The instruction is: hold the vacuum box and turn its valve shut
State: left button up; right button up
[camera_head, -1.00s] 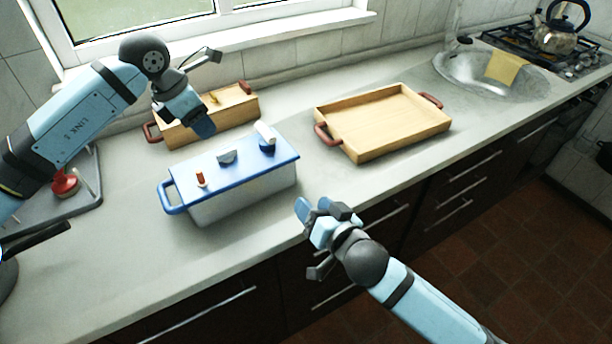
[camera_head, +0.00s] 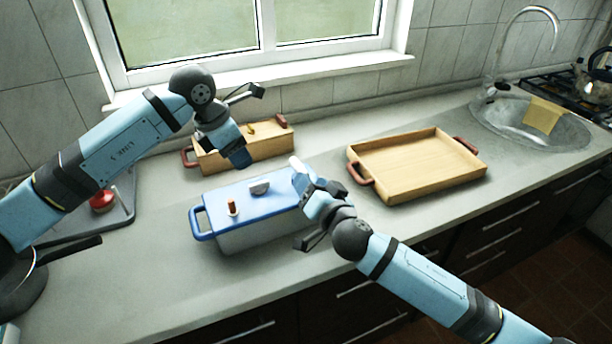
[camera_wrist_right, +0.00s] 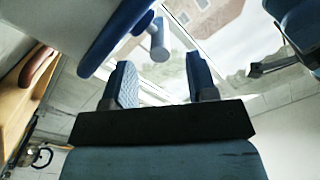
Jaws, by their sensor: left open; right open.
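The vacuum box (camera_head: 268,233) stands on the counter, with a pale grey body, a blue lid and a blue handle at its left end. On the lid are an orange peg (camera_head: 233,207), a grey half-round tab (camera_head: 260,187) and, at the right end, a pale valve lever (camera_head: 295,163), partly hidden by my right gripper. My right gripper (camera_head: 309,187) is open beside the box's right end. The right wrist view shows a grey-blue cylindrical part (camera_wrist_right: 159,42) beyond its parted fingers, probably the valve.
A wooden tray (camera_head: 420,165) with red handles lies to the right of the box. A wooden box (camera_head: 265,147) with red handles stands behind, near the window. A grey board (camera_head: 120,205) with a red object lies at left. The sink (camera_head: 530,127) is far right.

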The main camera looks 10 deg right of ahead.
aim_at(256, 184)
jog(key=shift+x, duration=1.75)
grip_shut()
pick_arm(q)
jog(key=shift+c, duration=0.4)
notch_tip(256, 184, up, 2)
jog(key=w+d+r+m+g+y, duration=0.1)
jog(key=d+g+y, duration=0.1)
jog(key=d+y, duration=0.15)
jog(key=f, duration=1.2)
jog(key=shift+w+a+f, duration=0.15)
jog(key=shift+w+a, duration=0.05)
jog(key=shift+a, duration=0.15)
